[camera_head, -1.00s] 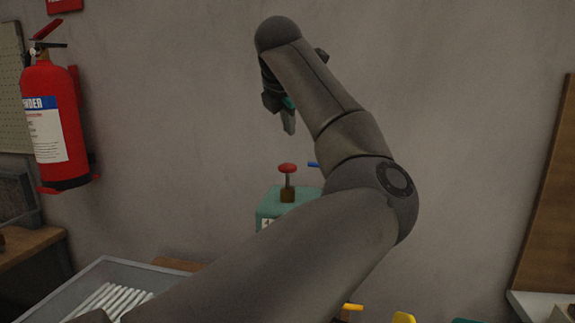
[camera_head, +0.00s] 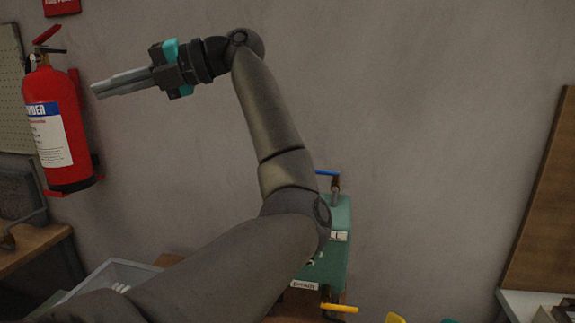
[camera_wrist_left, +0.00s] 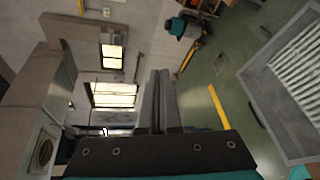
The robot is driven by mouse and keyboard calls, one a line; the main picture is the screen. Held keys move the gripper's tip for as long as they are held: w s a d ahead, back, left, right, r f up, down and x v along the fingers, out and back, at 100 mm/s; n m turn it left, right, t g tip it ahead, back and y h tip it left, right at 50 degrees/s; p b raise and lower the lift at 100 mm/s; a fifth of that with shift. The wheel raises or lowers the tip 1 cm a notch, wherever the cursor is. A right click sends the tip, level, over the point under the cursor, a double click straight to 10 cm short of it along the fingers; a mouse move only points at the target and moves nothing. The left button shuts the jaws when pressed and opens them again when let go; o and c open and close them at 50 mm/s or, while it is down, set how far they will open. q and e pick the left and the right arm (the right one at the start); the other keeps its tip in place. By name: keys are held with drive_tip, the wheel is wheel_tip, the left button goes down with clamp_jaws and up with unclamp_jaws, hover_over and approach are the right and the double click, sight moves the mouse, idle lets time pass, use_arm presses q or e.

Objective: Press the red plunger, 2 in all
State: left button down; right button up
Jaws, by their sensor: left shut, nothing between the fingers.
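The red plunger is hidden behind my left arm in the head view. Part of the teal machine (camera_head: 334,262) shows just right of that arm, with a white "L" label, a blue lever (camera_head: 328,172) on top and a yellow lever (camera_head: 340,308) low at the front. My left gripper (camera_head: 97,90) is raised in front of the wall, well up and left of the machine. It points left, its fingers shut and empty. The shut fingers also show in the left wrist view (camera_wrist_left: 160,74). My right gripper is not in view.
A red fire extinguisher (camera_head: 56,130) hangs on the wall close to the left fingertips. A brown board (camera_head: 545,205) stands at right.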

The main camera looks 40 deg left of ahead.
use_arm(q)
drive_tip(key=s+d+r+n+g+h+p, duration=0.3)
drive_tip(key=d+r+n+g+h+p, duration=0.2)
drive_tip(key=d+r+n+g+h, duration=0.95)
drive_tip(key=w+d+r+n+t+h+p, duration=0.2)
drive_tip(key=w+d+n+t+h, duration=0.75)
drive_tip(key=n, duration=0.65)
drive_tip(key=w+d+r+n+t+h+p, duration=0.25)
drive_tip(key=w+d+n+t+h, duration=0.6)
drive_tip(key=n+t, duration=0.7)
drive_tip(key=w+a+f+n+t+y+p, duration=0.2)
drive_tip(key=w+f+n+t+y, duration=0.3)
drive_tip(key=w+f+n, duration=0.25)
drive_tip(key=w+a+f+n+t+y+p, duration=0.3)
drive_tip(key=w+f+n+t+y, duration=0.3)
drive_tip(key=f+n, duration=0.25)
drive_tip(key=a+f+n+y+p, duration=0.2)
drive_tip(key=a+f+n+y, duration=0.2)
drive_tip(key=a, duration=0.5)
drive_tip(key=w+a+f+n+y+p, duration=0.1)
drive_tip(key=a+f+n+y+p, duration=0.1)
drive_tip(key=a+f+y, duration=0.5)
drive_tip(key=shift+a+f+n+g+y+p, duration=0.35)
drive_tip(key=shift+a+n+g+y+p, duration=0.1)
drive_tip(key=shift+a+n+y, duration=0.55)
